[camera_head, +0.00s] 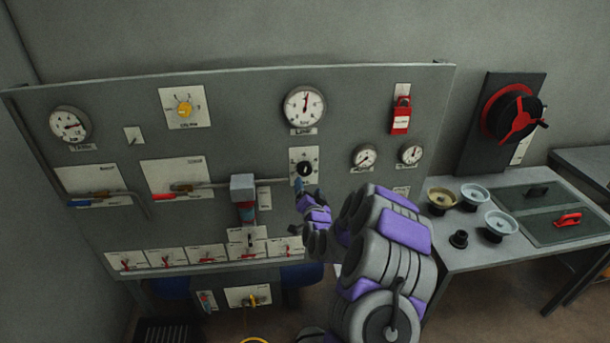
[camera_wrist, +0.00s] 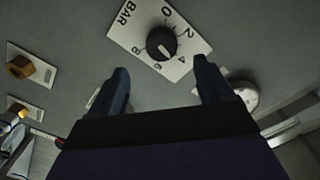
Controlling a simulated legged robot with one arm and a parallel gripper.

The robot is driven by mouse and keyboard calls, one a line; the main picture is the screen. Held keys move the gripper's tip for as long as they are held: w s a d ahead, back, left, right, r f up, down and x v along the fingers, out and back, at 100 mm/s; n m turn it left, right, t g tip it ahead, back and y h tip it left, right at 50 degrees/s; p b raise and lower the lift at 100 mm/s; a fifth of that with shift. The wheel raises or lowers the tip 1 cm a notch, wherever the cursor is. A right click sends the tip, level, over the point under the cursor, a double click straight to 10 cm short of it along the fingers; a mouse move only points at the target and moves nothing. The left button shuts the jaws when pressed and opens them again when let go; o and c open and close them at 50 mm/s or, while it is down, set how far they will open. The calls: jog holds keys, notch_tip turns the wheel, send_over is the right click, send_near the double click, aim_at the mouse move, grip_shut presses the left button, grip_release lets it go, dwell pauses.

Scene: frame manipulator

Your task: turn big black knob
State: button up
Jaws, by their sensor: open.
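The big black knob (camera_head: 305,169) sits on a white square plate on the grey panel, below the largest round gauge. In the wrist view the knob (camera_wrist: 161,43) is round and black, on a white plate marked BAR with numbers 0, 2, 4, 6 and 8. My gripper (camera_head: 301,190) is just below the knob in the head view. In the wrist view my gripper (camera_wrist: 162,78) is open, its two dark fingers apart with nothing between them. The knob shows beyond the fingertips, between their lines, and appears untouched.
A table (camera_head: 470,250) with several round wheels stands at the right.

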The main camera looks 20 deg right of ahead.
aim_at(305, 172)
jog(key=shift+x, duration=4.35)
